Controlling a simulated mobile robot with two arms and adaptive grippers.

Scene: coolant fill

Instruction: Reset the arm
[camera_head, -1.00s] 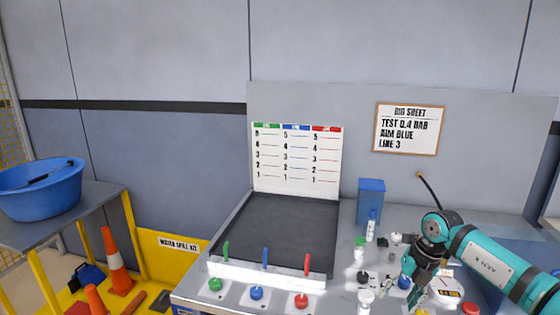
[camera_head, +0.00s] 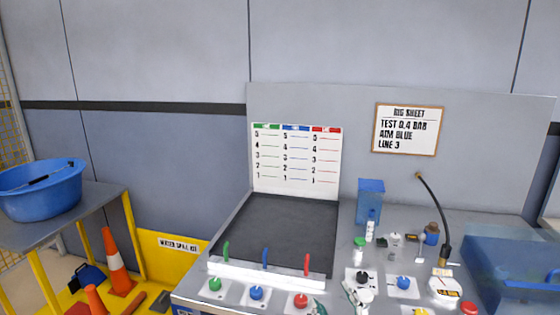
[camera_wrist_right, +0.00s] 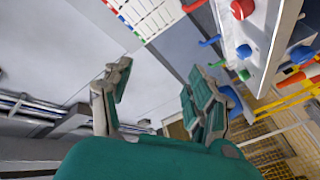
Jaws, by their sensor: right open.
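My right gripper (camera_wrist_right: 160,92) is open and empty in the right wrist view, its two teal-padded fingers spread apart with nothing between them. In the head view only a small teal part of it seems to show at the bottom edge, just right of the red knob (camera_head: 301,301); most of that arm is out of the picture. The gripper is near the bench's front edge, clear of the blue knob (camera_head: 403,283) and black knob (camera_head: 362,278) on the right panel. My left gripper is in neither view.
The bench holds a dark tray (camera_head: 290,225), green, blue and red levers, a green knob (camera_head: 215,284), a blue box (camera_head: 370,197), small bottles and a black hose (camera_head: 437,208). A blue see-through bin (camera_head: 510,265) stands right. Cones and a basin (camera_head: 40,195) are left.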

